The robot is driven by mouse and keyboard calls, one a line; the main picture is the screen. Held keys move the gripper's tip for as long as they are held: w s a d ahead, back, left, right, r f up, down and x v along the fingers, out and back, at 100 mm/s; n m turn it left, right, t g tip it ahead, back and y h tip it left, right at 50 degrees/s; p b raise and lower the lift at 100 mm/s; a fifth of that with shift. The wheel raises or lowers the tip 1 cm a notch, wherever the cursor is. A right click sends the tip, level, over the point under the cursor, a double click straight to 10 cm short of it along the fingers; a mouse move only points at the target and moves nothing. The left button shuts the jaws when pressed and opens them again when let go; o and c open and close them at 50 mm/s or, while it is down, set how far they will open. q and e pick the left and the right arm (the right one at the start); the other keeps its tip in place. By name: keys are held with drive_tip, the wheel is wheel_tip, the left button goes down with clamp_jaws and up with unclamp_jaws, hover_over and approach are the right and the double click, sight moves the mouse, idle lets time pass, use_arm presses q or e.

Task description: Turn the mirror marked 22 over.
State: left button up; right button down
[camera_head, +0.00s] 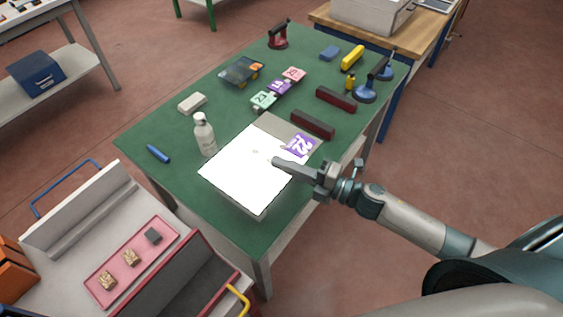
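A square, bright white plate, which looks like the mirror (245,172), lies flat near the front of the green table. A grey surface shows along its far side; I cannot tell whether that is a support or part of the plate. A purple tag (299,146) with white digits, seemingly 22, sits at its right corner. My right gripper (277,162) reaches in from the right, its fingers over the plate's right part. I cannot tell whether they touch the plate or how far apart they are. My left gripper is out of view.
A white bottle (204,135) stands close to the plate's left. Dark red bars (313,124) lie behind it. Pink, purple and green tags (279,88), a blue suction lifter (366,91) and a red one (279,36) are farther back. A pink tray (132,262) is at front left.

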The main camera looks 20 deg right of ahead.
drive_tip(key=shift+f+b, duration=1.3)
drive_tip(key=shift+f, duration=0.4)
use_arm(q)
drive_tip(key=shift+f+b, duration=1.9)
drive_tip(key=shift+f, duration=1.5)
use_arm(e)
hover_over(287, 198)
drive_tip(key=shift+w+a+f, duration=0.1)
drive_tip(key=shift+a+f, duration=0.05)
drive_tip(key=shift+f, duration=2.25)
drive_tip(key=shift+f+b, duration=0.5)
drive_tip(key=shift+f, duration=0.2)
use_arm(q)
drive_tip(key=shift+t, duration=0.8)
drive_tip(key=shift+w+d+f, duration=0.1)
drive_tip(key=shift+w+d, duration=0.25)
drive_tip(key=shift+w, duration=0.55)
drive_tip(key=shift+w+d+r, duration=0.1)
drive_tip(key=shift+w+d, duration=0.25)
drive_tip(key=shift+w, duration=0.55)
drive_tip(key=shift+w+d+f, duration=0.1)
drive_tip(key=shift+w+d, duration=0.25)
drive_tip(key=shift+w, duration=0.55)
use_arm(e)
drive_tip(key=shift+f, duration=0.35)
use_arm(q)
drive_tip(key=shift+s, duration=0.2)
